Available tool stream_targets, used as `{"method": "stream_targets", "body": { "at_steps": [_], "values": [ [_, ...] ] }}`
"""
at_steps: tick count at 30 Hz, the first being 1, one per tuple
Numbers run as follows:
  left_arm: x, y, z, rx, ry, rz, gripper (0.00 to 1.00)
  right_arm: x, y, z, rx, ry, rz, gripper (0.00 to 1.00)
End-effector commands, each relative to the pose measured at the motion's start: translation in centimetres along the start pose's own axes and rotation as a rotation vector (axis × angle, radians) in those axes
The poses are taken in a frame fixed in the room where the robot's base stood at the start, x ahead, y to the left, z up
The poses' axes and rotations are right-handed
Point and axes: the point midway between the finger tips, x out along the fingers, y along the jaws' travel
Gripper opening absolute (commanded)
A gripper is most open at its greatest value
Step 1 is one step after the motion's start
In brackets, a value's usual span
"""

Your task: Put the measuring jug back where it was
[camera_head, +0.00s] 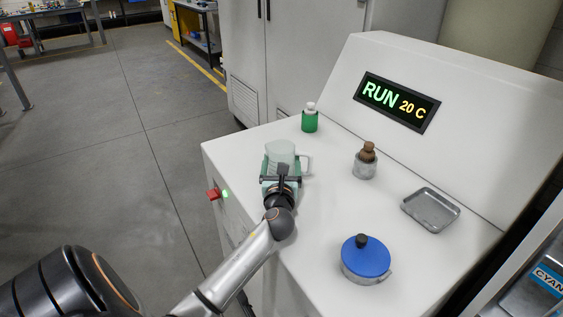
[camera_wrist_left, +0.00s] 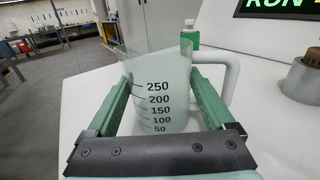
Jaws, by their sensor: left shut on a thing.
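The measuring jug (camera_head: 280,153) is a frosted clear cup with a handle on its right, at the left part of the white machine top (camera_head: 325,220). In the left wrist view the jug (camera_wrist_left: 159,85) shows black marks from 50 to 250 and stands about upright between the green fingers. My left gripper (camera_head: 281,170) is shut on the jug's body from the near side. Its fingers (camera_wrist_left: 158,95) lie along both sides of the jug. The jug's base is hidden by the gripper, so I cannot tell whether it touches the surface. My right gripper is not in view.
A green bottle (camera_head: 310,121) stands behind the jug. A metal pot with a brown knob (camera_head: 365,166), a grey tray (camera_head: 430,210) and a blue-lidded pot (camera_head: 365,258) stand to the right. A red button (camera_head: 213,194) is on the machine's left side. The display (camera_head: 397,102) reads RUN 20 C.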

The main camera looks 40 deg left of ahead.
Motion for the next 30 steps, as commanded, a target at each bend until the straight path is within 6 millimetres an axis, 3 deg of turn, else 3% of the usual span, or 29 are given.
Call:
{"method": "stream_targets", "body": {
  "at_steps": [4, 14, 30],
  "values": [
    [0.0, 0.0, -0.1, 0.001, 0.000, 0.000, 1.00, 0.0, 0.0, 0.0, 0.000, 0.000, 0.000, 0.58],
    [-0.2, 0.0, 0.3, -0.001, 0.001, -0.001, 1.00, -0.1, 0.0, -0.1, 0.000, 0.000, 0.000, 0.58],
    [-10.3, 0.0, 0.1, 0.000, 0.002, -0.001, 1.00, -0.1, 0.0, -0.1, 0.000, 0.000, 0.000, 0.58]
  ]
}}
